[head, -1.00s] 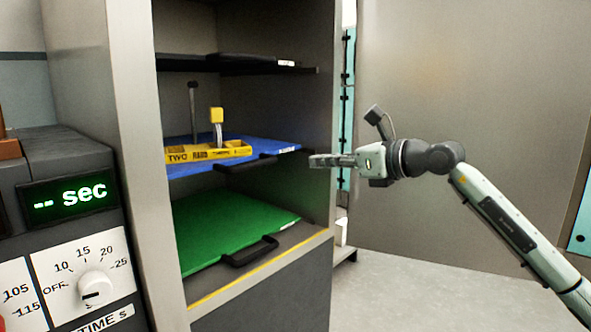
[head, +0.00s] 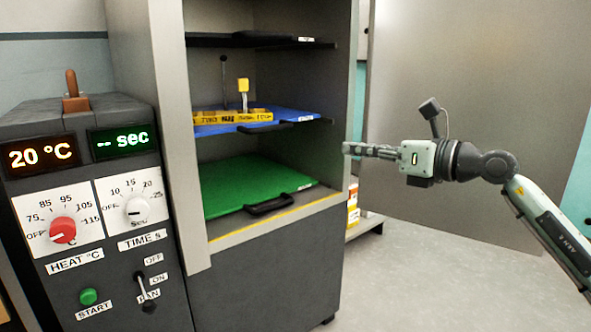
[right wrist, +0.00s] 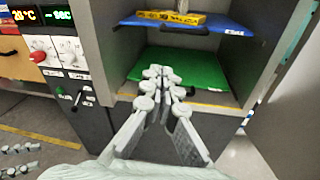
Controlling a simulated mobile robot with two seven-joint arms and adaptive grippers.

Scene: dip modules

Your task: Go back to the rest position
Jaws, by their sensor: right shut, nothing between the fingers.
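My right gripper (head: 370,151) is shut and empty in the head view. It points left, in front of the right side of the open cabinet (head: 352,100), apart from the shelves. In the right wrist view the gripper (right wrist: 160,72) shows with its fingers together, and the cabinet's lower shelves lie beyond it.
The cabinet holds a blue tray (head: 210,130) with a yellow box (head: 262,116) and a green tray (head: 240,188) below. A control unit (head: 112,245) with dials stands at the left. The floor (head: 420,290) at the right is clear.

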